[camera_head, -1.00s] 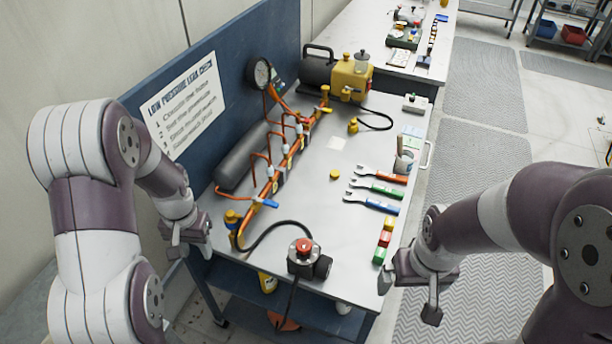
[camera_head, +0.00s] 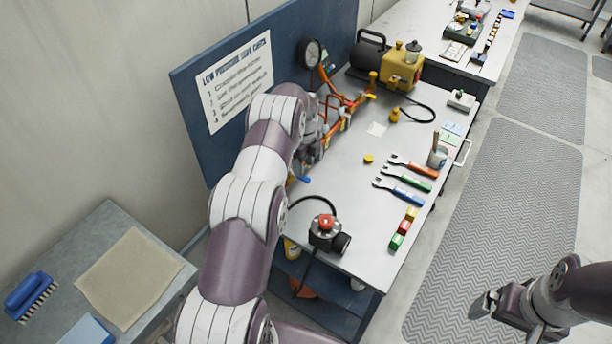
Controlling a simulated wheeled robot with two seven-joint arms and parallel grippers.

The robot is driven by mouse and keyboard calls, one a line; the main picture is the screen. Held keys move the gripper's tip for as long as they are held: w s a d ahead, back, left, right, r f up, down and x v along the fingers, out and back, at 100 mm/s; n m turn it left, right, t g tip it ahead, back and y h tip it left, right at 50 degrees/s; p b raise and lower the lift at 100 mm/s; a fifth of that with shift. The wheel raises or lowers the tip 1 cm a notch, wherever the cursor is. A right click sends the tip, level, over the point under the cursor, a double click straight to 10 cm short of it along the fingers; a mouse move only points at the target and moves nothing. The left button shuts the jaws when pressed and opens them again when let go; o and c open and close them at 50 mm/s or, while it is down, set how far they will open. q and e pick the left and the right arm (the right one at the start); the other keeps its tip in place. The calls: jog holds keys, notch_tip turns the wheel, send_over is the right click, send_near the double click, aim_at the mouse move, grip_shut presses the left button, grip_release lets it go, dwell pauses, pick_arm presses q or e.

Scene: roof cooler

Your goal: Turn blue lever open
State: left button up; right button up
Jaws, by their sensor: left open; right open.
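The blue lever (camera_head: 303,179) shows as a small blue end on the orange pipe manifold (camera_head: 340,112), just right of my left arm. My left gripper (camera_head: 314,142) is over the manifold, above and beyond the blue lever in the picture. My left arm hides its fingertips, most of the lever and the near part of the pipes. I cannot tell whether the gripper touches a pipe. My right gripper (camera_head: 484,304) is open and empty over the floor, right of the bench.
A pressure gauge (camera_head: 310,53) and yellow pump (camera_head: 400,68) stand at the bench's far end. Wrenches with coloured handles (camera_head: 406,180) and a red-button box (camera_head: 325,230) lie nearer. A side table (camera_head: 85,240) with a brush is at left.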

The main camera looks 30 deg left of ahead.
pick_arm(q)
jog(key=f, duration=0.3)
jog(key=f+p, duration=0.1)
jog(key=shift+a+f, duration=0.25)
jog(key=shift+d, duration=0.1)
pick_arm(e)
jog(key=shift+a+r, duration=0.15)
jog(key=shift+r, duration=0.75)
pick_arm(q)
grip_shut()
jog(key=shift+r, duration=0.1)
